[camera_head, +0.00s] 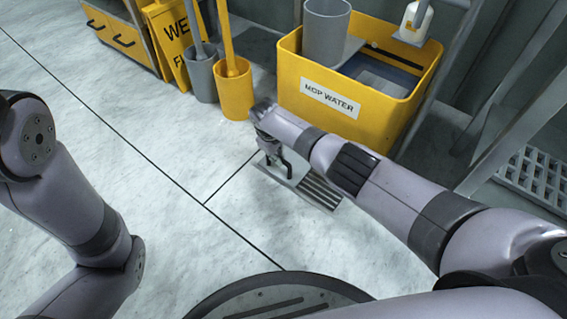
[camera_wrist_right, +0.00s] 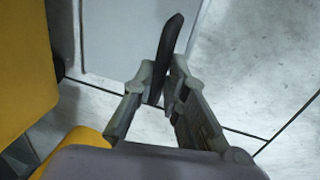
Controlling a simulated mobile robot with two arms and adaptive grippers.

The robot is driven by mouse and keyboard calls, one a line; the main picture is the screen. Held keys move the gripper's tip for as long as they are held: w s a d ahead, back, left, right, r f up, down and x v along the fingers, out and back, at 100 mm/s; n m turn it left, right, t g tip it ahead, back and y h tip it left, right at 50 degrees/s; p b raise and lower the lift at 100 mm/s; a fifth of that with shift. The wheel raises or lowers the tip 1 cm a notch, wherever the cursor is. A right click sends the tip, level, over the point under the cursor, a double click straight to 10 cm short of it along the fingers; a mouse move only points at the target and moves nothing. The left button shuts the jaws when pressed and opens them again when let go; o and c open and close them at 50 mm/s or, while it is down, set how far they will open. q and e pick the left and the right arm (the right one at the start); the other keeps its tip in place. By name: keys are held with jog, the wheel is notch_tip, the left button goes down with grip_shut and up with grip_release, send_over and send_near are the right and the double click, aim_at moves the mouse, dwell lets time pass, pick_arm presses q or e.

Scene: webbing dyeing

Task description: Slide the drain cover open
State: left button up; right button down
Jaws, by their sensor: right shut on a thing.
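The drain cover (camera_head: 292,181) is a flat grey plate on the floor in front of the yellow mop-water bin. Dark slotted grating (camera_head: 320,190) shows at its right end. A dark upright handle (camera_wrist_right: 168,52) rises from the cover. My right gripper (camera_head: 273,158) is low over the plate, shut on this handle; in the right wrist view its fingertips (camera_wrist_right: 158,82) are on either side of the handle's lower part. The grey plate (camera_wrist_right: 110,35) fills the upper left there. My right forearm hides part of the floor beside the grating. My left gripper is out of the frame.
The yellow mop-water bin (camera_head: 338,101) stands just behind the drain. A yellow bucket (camera_head: 235,90), a grey bucket (camera_head: 202,78) and a yellow wet-floor sign (camera_head: 172,42) stand at the back left. A grey rack (camera_head: 520,110) is at the right. The left floor is clear.

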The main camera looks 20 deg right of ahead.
jog(key=shift+w+a, duration=0.2)
jog(key=shift+a, duration=0.05)
jog(key=c, duration=1.6)
grip_release()
jog(key=shift+r, duration=0.1)
notch_tip(320, 180, up, 12)
jog(key=s+a, duration=0.1)
jog(key=shift+s+a+f, duration=0.2)
jog(key=shift+a, duration=0.15)
jog(key=shift+a, duration=0.1)
